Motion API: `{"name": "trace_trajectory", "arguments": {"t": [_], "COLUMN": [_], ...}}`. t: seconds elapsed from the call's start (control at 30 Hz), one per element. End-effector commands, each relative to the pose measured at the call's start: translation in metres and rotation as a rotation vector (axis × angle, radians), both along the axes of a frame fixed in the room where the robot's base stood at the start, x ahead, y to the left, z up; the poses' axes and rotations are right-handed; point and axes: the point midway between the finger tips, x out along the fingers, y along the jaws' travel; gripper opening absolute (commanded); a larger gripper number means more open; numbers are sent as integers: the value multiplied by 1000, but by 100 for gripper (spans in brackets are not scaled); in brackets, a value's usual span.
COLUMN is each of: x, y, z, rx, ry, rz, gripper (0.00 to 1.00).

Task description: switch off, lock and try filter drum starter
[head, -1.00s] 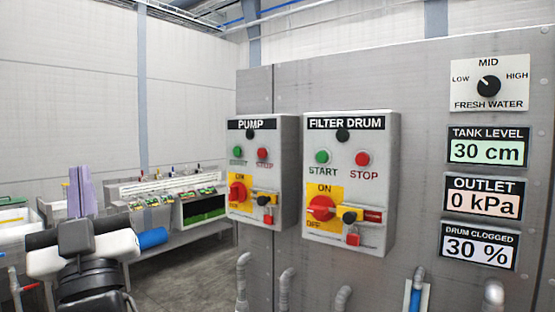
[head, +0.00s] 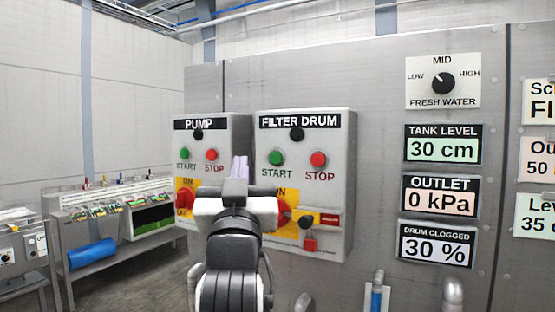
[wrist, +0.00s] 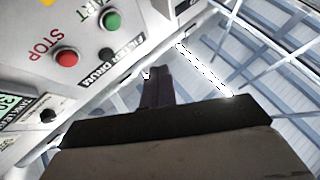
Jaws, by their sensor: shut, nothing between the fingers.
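The filter drum starter (head: 341,190) is a grey wall box with a green START button (head: 275,158), a red STOP button (head: 318,159) and a dark round lamp above them. Its red rotary switch (head: 285,213) on a yellow plate is partly hidden behind my arm, so its setting cannot be read. A black knob (head: 306,222) and a small red padlock-like block (head: 310,244) sit right of the switch. My gripper (head: 240,167) is shut and empty, its fingers upright in front of the gap between the boxes. The wrist view shows the shut fingers (wrist: 157,88) and the STOP button (wrist: 65,58).
The similar PUMP starter (head: 231,140) is close on the left, its red switch (head: 185,200) partly visible. Display signs, including DRUM CLOGGED 30 % (head: 437,245), are on the right. Pipes (head: 453,292) rise below. A washing bench (head: 110,230) stands far left.

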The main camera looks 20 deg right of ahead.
Motion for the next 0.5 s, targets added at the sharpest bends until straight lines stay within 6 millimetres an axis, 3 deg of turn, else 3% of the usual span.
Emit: {"name": "trace_trajectory", "arguments": {"t": [0.27,0.5], "x": [1,16], "y": [-1,-19], "z": [0,-1], "rx": [-1,0], "ry": [0,2], "rz": [1,-1], "gripper": [0,0]}}
